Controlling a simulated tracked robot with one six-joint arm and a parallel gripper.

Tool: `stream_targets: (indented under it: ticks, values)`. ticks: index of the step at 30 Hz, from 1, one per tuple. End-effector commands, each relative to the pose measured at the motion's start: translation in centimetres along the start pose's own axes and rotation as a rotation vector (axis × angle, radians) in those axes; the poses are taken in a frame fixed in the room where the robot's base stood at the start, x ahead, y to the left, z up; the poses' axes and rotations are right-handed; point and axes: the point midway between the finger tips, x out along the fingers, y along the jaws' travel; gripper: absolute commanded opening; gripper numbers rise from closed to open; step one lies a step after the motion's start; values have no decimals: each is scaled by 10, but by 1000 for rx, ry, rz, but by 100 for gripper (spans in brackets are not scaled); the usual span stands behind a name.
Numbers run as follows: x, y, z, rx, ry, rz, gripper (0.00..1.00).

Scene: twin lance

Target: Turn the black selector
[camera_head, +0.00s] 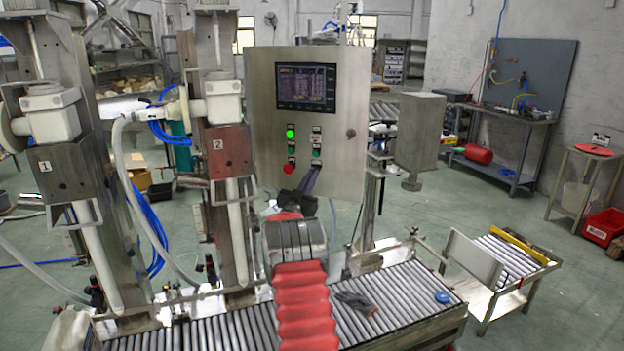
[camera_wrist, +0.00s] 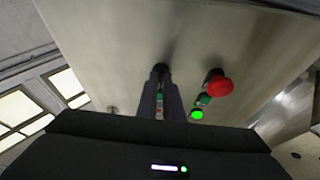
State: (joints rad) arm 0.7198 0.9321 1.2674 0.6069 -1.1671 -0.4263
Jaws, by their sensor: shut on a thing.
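The black selector (camera_wrist: 160,68) shows as a dark knob on the panel face at the fingertips in the wrist view. My gripper (camera_wrist: 160,80) reaches up to it and is shut on it.
A red mushroom button (camera_head: 288,168) and a lit green button (camera_head: 290,132) are left of my gripper. The red button (camera_wrist: 218,86) is close beside the fingers in the wrist view. A screen (camera_head: 307,88) is above. A roller conveyor (camera_head: 395,295) runs below.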

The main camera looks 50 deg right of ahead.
Motion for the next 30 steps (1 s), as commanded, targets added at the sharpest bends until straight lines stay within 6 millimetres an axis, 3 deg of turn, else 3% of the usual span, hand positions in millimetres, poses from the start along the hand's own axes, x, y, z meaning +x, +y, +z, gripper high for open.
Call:
stream_targets:
  ticks: [18, 30]
  values:
    - [1, -5, -3, 510, 3, 210, 0]
    - [2, -5, -4, 652, 4, 270, 0]
